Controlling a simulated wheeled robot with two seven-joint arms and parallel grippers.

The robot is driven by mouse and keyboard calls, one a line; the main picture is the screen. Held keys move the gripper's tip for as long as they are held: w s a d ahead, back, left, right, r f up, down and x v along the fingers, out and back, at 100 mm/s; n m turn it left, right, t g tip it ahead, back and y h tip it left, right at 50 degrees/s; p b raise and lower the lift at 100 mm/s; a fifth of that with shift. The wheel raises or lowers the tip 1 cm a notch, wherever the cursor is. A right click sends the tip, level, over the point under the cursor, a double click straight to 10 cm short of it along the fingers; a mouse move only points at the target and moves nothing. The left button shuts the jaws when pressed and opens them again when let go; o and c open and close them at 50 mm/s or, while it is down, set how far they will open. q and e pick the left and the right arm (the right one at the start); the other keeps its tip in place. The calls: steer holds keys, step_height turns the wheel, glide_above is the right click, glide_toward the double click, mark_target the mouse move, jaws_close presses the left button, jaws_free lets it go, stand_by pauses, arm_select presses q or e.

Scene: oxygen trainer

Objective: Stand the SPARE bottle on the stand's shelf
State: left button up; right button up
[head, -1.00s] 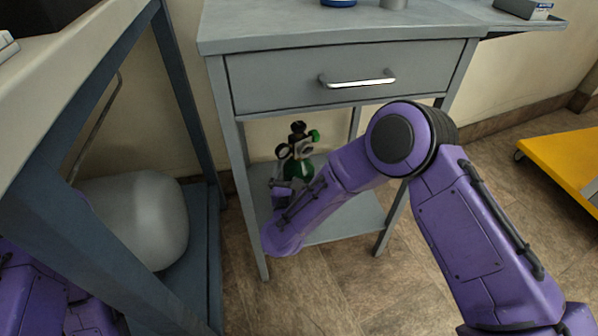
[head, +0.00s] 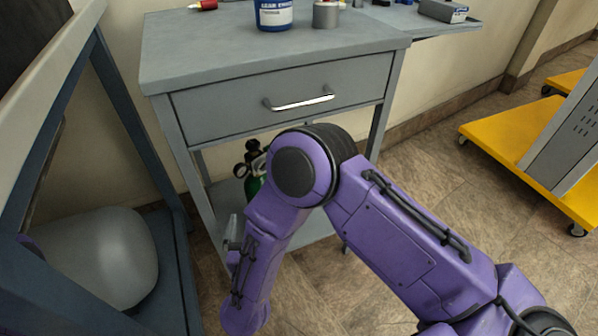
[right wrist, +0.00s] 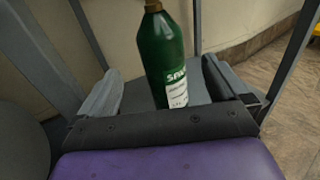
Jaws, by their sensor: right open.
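A green bottle (head: 254,187) with a black-and-metal fitting on top stands upright on the stand's lower shelf (head: 308,240), partly hidden by my right arm. In the right wrist view the green bottle (right wrist: 166,62) shows a white label and lettering that seems to begin "SPA"; its top is cut off. My right gripper (right wrist: 165,92) is open, with one finger on each side of the bottle in the picture and no clear contact. In the head view the right gripper (head: 234,228) is at the shelf's left front, mostly behind my wrist. My left gripper is out of view.
The stand's drawer (head: 285,98) is shut above the shelf. A blue-and-white tub (head: 273,14) and a grey cylinder (head: 326,14) stand on its top. A blue-framed rack (head: 150,150) is close on the left. A yellow cart (head: 520,130) is at right.

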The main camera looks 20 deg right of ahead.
steer(key=s+d+f+n+g+y, duration=0.4)
steer(key=d+f+n, duration=0.7)
steer(key=n, duration=0.7)
steer(key=s+d+f+n+g, duration=0.3)
steer(key=s+n, duration=0.2)
steer(key=s, duration=0.2)
steer(key=s+d+f+n+g, duration=0.3)
steer(key=s+d+n, duration=0.1)
steer(key=s, duration=0.3)
steer(key=s+d+f+n+g, duration=0.3)
steer(key=s+n, duration=0.3)
steer(key=s, duration=0.2)
steer(key=shift+d+f+n+g, duration=0.2)
steer(key=shift+d+n+g, duration=0.15)
steer(key=shift+d, duration=0.35)
